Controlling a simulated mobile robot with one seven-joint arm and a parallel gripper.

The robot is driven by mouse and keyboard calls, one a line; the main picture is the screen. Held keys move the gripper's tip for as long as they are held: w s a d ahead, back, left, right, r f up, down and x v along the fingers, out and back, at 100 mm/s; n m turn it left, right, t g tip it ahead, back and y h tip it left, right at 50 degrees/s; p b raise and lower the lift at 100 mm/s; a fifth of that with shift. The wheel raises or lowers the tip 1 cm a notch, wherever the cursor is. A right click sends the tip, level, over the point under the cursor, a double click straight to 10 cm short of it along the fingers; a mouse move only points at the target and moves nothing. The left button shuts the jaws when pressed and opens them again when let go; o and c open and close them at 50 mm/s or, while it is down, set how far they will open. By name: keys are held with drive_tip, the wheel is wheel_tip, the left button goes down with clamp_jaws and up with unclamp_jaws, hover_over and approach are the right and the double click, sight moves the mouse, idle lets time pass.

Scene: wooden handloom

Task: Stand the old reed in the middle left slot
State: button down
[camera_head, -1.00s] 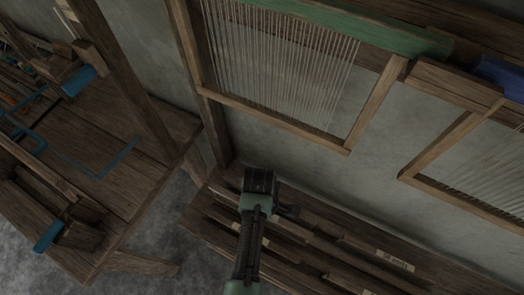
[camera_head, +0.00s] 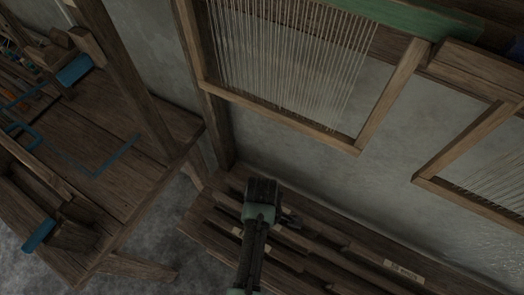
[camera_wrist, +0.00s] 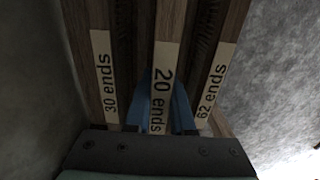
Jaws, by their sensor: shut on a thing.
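In the wrist view, the blue fingers of my gripper (camera_wrist: 163,112) lie on both sides of a wooden piece labelled "20 ends" (camera_wrist: 166,60) and are shut on it. I cannot tell from its look whether this is the old reed. Bars labelled "30 ends" (camera_wrist: 103,75) and "62 ends" (camera_wrist: 215,75) stand left and right of it, with dark, ribbed gaps between. In the head view, my gripper (camera_head: 262,192) is over the left part of a low, slotted wooden rack (camera_head: 335,240). The fingertips and the middle left slot cannot be made out there.
A wooden frame strung with pale threads (camera_head: 285,70) hangs on the wall above the rack, below a green bar (camera_head: 415,35). Another strung frame (camera_head: 455,150) hangs at right. A wooden bench (camera_head: 110,175) with blue-marked parts stands close at left.

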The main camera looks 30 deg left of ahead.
drive_tip(key=shift+f+b, duration=0.6)
drive_tip(key=shift+f, duration=0.55)
drive_tip(key=c, duration=0.7)
unclamp_jaws()
drive_tip(key=shift+r, duration=0.15)
wheel_tip(320, 180, up, 13)
drive_tip(key=shift+f+p, duration=0.1)
drive_tip(key=shift+p, duration=0.95)
